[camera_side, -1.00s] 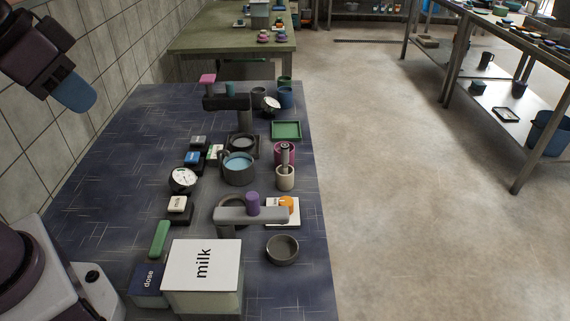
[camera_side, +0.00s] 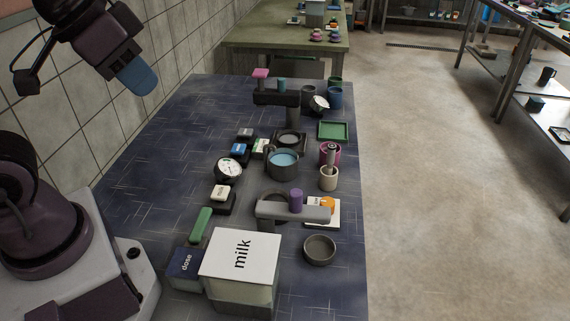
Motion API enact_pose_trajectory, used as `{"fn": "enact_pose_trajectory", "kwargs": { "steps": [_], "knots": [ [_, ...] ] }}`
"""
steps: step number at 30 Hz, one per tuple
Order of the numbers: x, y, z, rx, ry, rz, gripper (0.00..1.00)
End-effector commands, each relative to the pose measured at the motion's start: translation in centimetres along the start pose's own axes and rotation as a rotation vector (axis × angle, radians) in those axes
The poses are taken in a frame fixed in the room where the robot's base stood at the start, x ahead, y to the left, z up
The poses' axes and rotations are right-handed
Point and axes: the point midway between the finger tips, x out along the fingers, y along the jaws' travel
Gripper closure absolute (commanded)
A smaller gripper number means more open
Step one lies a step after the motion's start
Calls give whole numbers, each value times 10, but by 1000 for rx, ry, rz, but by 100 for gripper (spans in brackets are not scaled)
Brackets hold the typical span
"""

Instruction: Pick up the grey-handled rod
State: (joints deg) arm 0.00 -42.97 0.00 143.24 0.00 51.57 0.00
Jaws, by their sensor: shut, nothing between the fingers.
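The grey-handled rod (camera_side: 331,154) stands nearly upright in a small beige cup (camera_side: 328,180) near the right edge of the blue-patterned table. Its grey upper part shows; its lower end is hidden in the cup. My gripper (camera_side: 137,81), with blue fingertips, is raised at the upper left, by the tiled wall. It is shut and empty, well to the left of the rod and apart from everything on the table.
A magenta cup (camera_side: 330,150) stands right behind the rod. A grey pot of blue liquid (camera_side: 283,163) is to its left. A grey arm-like stand with a purple knob (camera_side: 296,200) is in front. The milk box (camera_side: 240,256) stands nearer. The table's left side is largely clear (camera_side: 150,165).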

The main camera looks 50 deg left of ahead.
Motion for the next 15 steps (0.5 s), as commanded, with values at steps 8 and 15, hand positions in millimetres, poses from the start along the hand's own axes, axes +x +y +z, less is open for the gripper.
{"fn": "enact_pose_trajectory", "kwargs": {
  "steps": [8, 15],
  "knots": [
    [0, 0, 0, 0, 0, 0, 100],
    [0, 0, 0, 0, 0, 0, 79]
  ]
}}
